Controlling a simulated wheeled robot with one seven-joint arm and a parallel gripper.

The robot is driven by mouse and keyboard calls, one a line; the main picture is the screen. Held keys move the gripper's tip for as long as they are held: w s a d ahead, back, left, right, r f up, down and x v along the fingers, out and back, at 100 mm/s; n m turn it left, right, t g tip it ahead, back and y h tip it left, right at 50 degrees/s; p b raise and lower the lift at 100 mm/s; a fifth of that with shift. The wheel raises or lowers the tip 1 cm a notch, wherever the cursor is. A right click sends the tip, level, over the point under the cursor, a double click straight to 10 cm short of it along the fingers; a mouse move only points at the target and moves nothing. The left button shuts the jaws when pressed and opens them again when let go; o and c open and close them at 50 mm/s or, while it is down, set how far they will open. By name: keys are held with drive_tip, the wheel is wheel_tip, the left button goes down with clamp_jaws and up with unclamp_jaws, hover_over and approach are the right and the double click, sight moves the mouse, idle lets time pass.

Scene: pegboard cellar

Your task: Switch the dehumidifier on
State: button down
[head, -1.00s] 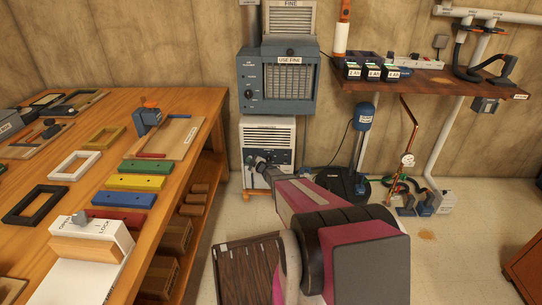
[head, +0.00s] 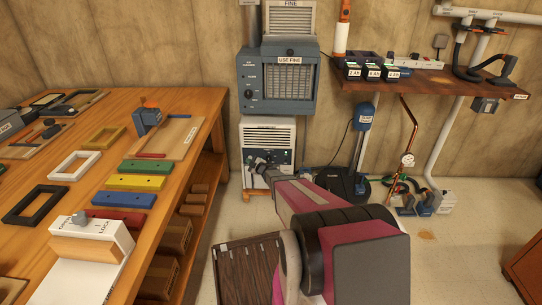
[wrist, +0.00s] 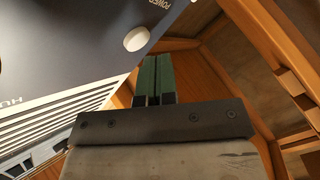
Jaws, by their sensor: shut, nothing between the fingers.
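The dehumidifier (head: 268,138) is a white box with a slotted front, standing by the back wall under a blue-grey heater-like unit. In the wrist view its dark control panel (wrist: 70,40) shows upside down, with a round white button (wrist: 137,39) beside the word POWER. My gripper (head: 256,166) is in front of the dehumidifier's lower front and partly hides it. In the wrist view its green fingers (wrist: 153,72) are shut together and empty, just beside the panel edge and near the button. I cannot tell whether they touch the dehumidifier.
A wooden workbench (head: 215,105) with several coloured blocks and frames runs along the left. The blue-grey unit (head: 278,82) hangs above the dehumidifier. A wall shelf (head: 430,82) with battery packs is at the right. A round black base (head: 340,183) stands on the floor right of the dehumidifier.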

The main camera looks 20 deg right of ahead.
drive_tip(key=shift+s, duration=0.1)
drive_tip(key=s, duration=0.1)
drive_tip(key=s+a, duration=0.1)
drive_tip(key=s, duration=0.3)
drive_tip(key=shift+s+a, duration=0.25)
drive_tip(key=shift+a, duration=0.15)
idle(0.3)
drive_tip(key=s+d+r+m+g+h, duration=0.5)
drive_tip(key=s+d+r+m+h, duration=0.1)
drive_tip(key=s+r+m+h, duration=0.35)
drive_tip(key=s+a+r+m+g, duration=0.1)
drive_tip(key=s+r+m+g, duration=0.1)
drive_tip(key=s, duration=0.6)
drive_tip(key=s+a+r+m+g+y, duration=0.1)
drive_tip(key=s+r+g, duration=0.3)
drive_tip(key=s, duration=0.4)
drive_tip(key=s+a+r+m+g, duration=0.2)
drive_tip(key=s+r+m+g, duration=0.1)
drive_tip(key=s, duration=0.4)
drive_tip(key=shift+s+a+g, duration=0.3)
drive_tip(key=shift+s+a, duration=0.1)
